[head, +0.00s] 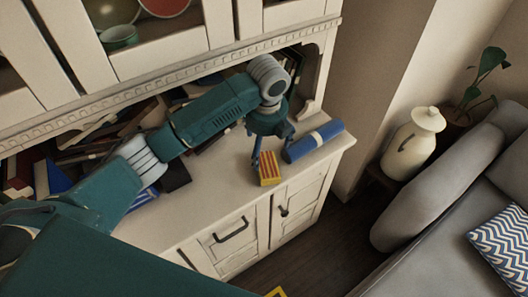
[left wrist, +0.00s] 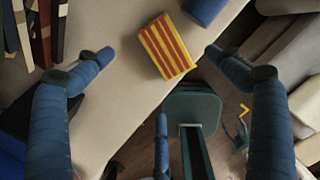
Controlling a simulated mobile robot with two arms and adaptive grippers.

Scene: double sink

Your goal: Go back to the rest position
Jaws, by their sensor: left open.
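My left gripper (head: 272,152) is above the right end of the white cabinet's counter (head: 215,185), pointing down. In the left wrist view the blue fingers of my left gripper (left wrist: 158,52) are spread wide apart, with nothing between them touching. A red and yellow striped box (head: 269,168) stands on the counter just below the fingertips. It also shows in the left wrist view (left wrist: 166,47), between and slightly beyond the fingers. A blue cylinder (head: 313,141) with a pale band lies behind it, to the right.
Many books (head: 75,155) lie in a heap at the back of the counter, behind my left arm. Cabinet doors with dark handles (head: 232,229) face the floor. At right are a white jug (head: 413,143), a potted plant (head: 484,75) and a grey sofa (head: 450,200). Dark floor (head: 330,245) lies between.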

